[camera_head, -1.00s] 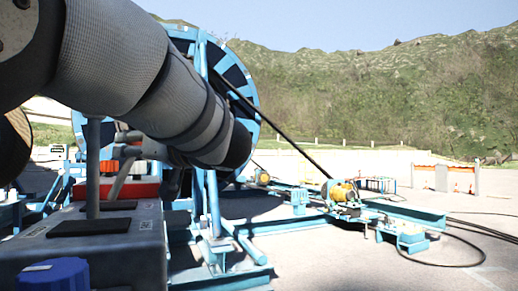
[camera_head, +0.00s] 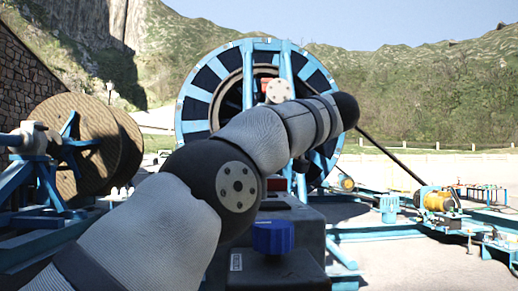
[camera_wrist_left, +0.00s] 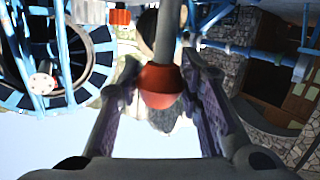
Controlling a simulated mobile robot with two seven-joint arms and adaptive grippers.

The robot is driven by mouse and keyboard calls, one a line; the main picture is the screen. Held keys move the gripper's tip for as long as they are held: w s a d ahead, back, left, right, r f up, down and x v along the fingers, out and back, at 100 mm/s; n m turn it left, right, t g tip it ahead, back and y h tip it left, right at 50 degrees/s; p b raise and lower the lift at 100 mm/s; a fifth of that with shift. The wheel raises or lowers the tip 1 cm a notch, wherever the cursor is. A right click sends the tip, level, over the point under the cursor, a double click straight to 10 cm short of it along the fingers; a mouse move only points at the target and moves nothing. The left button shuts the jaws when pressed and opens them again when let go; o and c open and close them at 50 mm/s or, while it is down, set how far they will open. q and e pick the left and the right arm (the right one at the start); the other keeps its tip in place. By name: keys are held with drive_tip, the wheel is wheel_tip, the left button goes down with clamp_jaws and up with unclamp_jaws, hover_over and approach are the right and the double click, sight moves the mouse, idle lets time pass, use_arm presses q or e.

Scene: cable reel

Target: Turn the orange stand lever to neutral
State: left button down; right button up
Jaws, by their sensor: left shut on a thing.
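The orange lever knob (camera_wrist_left: 160,85) is a ball on the end of a grey rod (camera_wrist_left: 168,35) in the left wrist view. My left gripper (camera_wrist_left: 163,95) has a finger on each side of the knob and is shut on it. In the head view my left arm crosses the picture and hides the lever and the gripper. A dark grey console (camera_head: 300,270) with a blue knob (camera_head: 272,236) stands behind the arm. My right gripper is in neither view.
A large blue cable reel (camera_head: 193,105) stands behind my arm. A wooden drum (camera_head: 75,120) on a blue frame is at the left. Yellow-orange machinery (camera_head: 438,201) on blue beams lies at the right, with open paved ground behind it.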

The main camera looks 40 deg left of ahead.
use_arm(q)
drive_tip(key=shift+s+a, duration=0.2)
drive_tip(key=c, duration=1.1)
unclamp_jaws()
drive_tip(key=shift+w+d, duration=0.1)
drive_tip(key=v, duration=1.2)
drive_tip(key=shift+f, duration=0.1)
